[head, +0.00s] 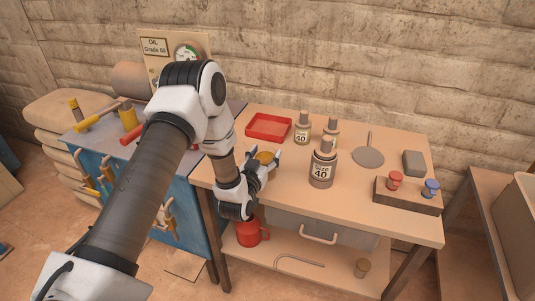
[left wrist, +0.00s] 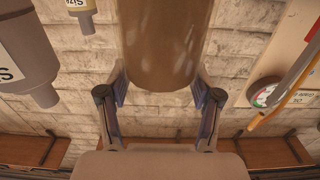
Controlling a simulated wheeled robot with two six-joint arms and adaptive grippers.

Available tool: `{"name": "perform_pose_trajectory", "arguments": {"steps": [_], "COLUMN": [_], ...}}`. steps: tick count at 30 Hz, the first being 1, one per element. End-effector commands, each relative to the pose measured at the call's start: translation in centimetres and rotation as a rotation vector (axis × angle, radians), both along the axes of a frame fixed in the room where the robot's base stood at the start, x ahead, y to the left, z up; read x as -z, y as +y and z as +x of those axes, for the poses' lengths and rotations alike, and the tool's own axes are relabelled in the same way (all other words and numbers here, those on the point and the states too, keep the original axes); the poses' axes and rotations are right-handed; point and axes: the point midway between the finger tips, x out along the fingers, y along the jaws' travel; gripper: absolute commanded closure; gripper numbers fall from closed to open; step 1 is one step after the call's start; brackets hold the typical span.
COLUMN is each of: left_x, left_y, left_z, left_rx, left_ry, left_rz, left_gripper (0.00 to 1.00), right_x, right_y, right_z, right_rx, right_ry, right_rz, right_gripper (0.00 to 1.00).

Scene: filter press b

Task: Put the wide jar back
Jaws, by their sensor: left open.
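In the head view a brownish jar (head: 265,157), which looks like the wide jar, stands on the left part of the wooden table, partly hidden by my left gripper (head: 264,168). In the left wrist view, which looks upside down, the jar's brown body (left wrist: 165,45) is large and lies at the gap between the two fingers of my left gripper (left wrist: 159,90). The fingers are spread, one on each side of it, with no clear contact. My right gripper is not in view.
A large "Size 40" bottle (head: 322,168) stands right of my gripper, with smaller bottles (head: 303,129) behind. A red tray (head: 268,138) lies at the back left. A grey disc (head: 368,157) and a block with red and blue pieces (head: 407,198) are at right.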

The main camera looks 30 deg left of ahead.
Motion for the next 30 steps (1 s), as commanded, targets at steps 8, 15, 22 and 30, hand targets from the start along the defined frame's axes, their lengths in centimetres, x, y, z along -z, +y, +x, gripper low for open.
{"name": "perform_pose_trajectory", "arguments": {"steps": [8, 15, 22, 30], "left_x": [0.1, 0.3, 0.5, 0.2], "left_y": [0.0, -0.3, -1.5, -2.7], "left_z": [0.0, -1.0, -6.3, -11.3], "left_rx": [0.0, 0.0, 0.0, 0.001], "left_ry": [0.003, 0.006, 0.007, 0.006], "left_rz": [-0.001, -0.002, -0.004, -0.002], "left_gripper": [0.11, 0.11, 0.11, 0.11], "right_x": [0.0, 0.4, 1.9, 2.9], "right_y": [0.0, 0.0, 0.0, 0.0], "right_z": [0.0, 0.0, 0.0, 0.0], "right_rx": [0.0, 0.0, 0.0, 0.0], "right_ry": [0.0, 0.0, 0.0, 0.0], "right_rz": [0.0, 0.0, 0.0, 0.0], "right_gripper": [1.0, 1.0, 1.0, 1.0]}}
